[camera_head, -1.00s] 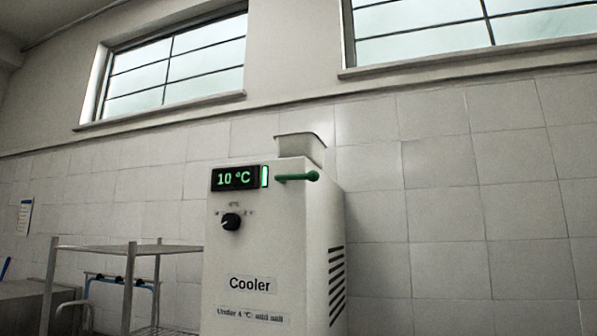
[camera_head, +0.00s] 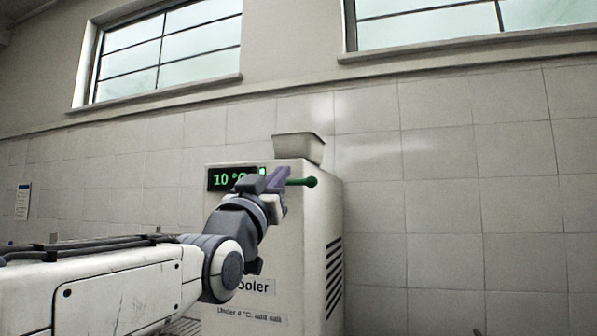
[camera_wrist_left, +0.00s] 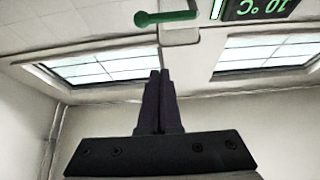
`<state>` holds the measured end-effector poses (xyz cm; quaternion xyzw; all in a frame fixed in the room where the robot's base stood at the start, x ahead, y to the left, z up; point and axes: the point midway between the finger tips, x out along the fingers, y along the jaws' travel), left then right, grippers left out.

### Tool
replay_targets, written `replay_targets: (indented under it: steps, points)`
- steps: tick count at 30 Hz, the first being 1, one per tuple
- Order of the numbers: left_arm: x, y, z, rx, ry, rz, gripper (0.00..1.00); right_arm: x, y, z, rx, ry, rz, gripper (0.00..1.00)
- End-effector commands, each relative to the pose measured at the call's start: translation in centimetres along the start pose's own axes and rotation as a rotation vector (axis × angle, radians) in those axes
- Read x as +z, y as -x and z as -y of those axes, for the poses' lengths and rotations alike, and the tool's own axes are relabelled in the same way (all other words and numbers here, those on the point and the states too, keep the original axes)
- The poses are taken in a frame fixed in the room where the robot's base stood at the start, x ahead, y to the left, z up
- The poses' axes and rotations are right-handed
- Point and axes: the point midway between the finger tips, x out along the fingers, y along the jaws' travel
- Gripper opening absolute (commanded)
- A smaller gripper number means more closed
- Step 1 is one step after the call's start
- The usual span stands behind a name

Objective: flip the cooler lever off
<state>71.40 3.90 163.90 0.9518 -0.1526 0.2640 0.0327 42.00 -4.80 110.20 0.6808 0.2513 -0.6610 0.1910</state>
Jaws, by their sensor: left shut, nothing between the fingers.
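The cooler (camera_head: 313,240) is a tall white box against the tiled wall, with a green "10 °C" display (camera_head: 221,180) partly hidden by my arm. Its green lever (camera_head: 304,182) sticks out sideways to the right near the top, ending in a round knob. My left gripper (camera_head: 281,180) is at the front of the lever's left part in the head view and hides it. In the left wrist view the lever (camera_wrist_left: 166,17) shows upside down, above and apart from the shut, empty fingertips (camera_wrist_left: 159,73). My right gripper is not in view.
A grey-white open container (camera_head: 298,148) stands on top of the cooler. A vent grille (camera_head: 334,280) is on its right side. My left arm covers the dial and part of the "Cooler" label. The room right of the cooler is clear up to the tiled wall (camera_head: 450,210).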

Motion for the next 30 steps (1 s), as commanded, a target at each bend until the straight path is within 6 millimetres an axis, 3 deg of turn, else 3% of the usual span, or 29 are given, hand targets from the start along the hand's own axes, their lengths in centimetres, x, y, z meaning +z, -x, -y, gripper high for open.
replay_targets:
  steps: [11, 26, 30]
  points:
    - [0.0, -0.8, 0.0, 0.001, 0.001, 0.005, 0.00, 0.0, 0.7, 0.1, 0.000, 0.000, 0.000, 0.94]
    - [-0.2, -10.5, -0.1, 0.001, 0.001, 0.007, 0.00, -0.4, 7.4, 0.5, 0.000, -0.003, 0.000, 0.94]
    - [2.2, -9.3, -0.1, 0.001, 0.001, 0.010, 0.00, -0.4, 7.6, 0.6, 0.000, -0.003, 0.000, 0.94]
